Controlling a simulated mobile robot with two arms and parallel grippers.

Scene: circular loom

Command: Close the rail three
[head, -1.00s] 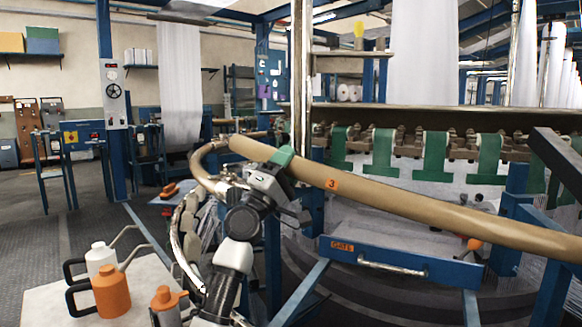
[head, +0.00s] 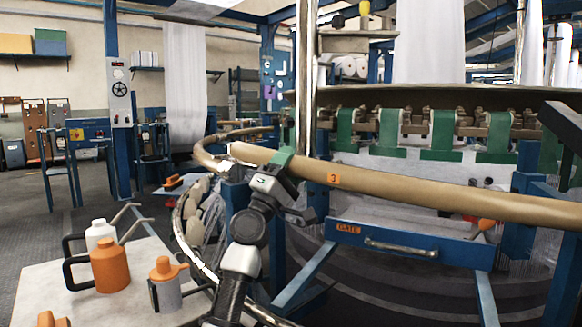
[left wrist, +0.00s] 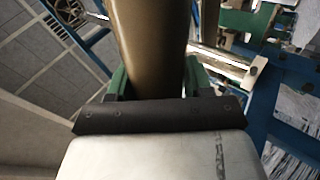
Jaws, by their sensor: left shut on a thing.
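Rail three (head: 420,193) is a long tan tube with an orange "3" tag, running from near the picture's middle left to the right edge in the head view. My left gripper (head: 281,162), with green fingers, is shut on it near its left end. In the left wrist view the rail (left wrist: 150,40) passes between the green fingers. A curved tan rail (head: 208,160) lies just beyond the rail's left end. My right gripper is not in view.
A blue gate (head: 400,243) with a handle and "GATE" tag lies below the rail. A pale table (head: 50,290) with oil cans (head: 110,265) is at the lower left. An upright metal post (head: 306,80) stands behind my gripper. Open floor lies at the left.

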